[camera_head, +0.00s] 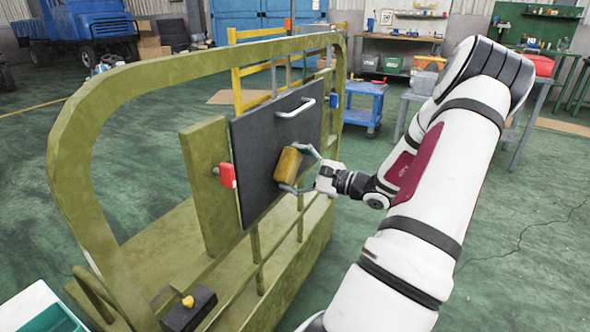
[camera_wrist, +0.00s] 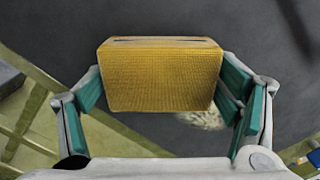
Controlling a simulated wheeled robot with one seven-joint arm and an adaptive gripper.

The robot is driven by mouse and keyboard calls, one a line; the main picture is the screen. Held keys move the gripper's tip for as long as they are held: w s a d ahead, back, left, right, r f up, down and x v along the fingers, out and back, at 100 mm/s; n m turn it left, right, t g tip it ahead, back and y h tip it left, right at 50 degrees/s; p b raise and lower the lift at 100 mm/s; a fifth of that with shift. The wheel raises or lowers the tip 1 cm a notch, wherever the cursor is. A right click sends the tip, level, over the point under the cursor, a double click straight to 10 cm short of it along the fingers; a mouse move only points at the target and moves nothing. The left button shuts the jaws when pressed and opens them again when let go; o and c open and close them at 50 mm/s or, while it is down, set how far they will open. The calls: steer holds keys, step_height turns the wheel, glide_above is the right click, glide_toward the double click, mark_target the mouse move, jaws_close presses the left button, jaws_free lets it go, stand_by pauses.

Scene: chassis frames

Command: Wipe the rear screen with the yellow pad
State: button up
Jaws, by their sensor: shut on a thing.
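The yellow pad (camera_head: 288,165) is a block with a rough face, held between the fingers of my gripper (camera_head: 303,170). In the wrist view the yellow pad (camera_wrist: 160,78) sits between the teal-lined fingertips of my gripper (camera_wrist: 165,95), which press on its two sides. The rear screen (camera_head: 250,140) is a dark upright panel with a light handle near its top, mounted on the olive frame. The pad is in front of the screen; whether it touches cannot be told. A pale smudge (camera_wrist: 203,119) shows on the screen just below the pad in the wrist view.
The olive chassis frame (camera_head: 115,75) arches around the screen. A red block (camera_head: 228,175) sits at the screen's left edge, and a dark box with a yellow knob (camera_head: 188,302) is below. A blue cart (camera_head: 365,105) stands behind. Open green floor lies right of the frame.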

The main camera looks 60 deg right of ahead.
mark_target(300, 163)
steer(key=shift+w, duration=0.15)
steer(key=shift+d, duration=1.7)
steer(key=shift+w+d, duration=0.2)
steer(key=shift+d, duration=1.5)
steer(key=shift+w+d, duration=0.2)
steer(key=shift+d, duration=1.45)
steer(key=shift+w+d, duration=0.2)
steer(key=shift+d, duration=1.5)
steer(key=shift+s+a+p, duration=0.2)
steer(key=shift+a+p, duration=0.25)
steer(key=shift+a, duration=1.85)
steer(key=shift+s+a+p, duration=0.15)
steer(key=shift+a+p, duration=0.3)
steer(key=shift+a, duration=1.8)
steer(key=shift+s+a, duration=0.15)
steer(key=shift+a, duration=1)
steer(key=shift+s+a, duration=0.15)
steer(key=shift+a, duration=0.95)
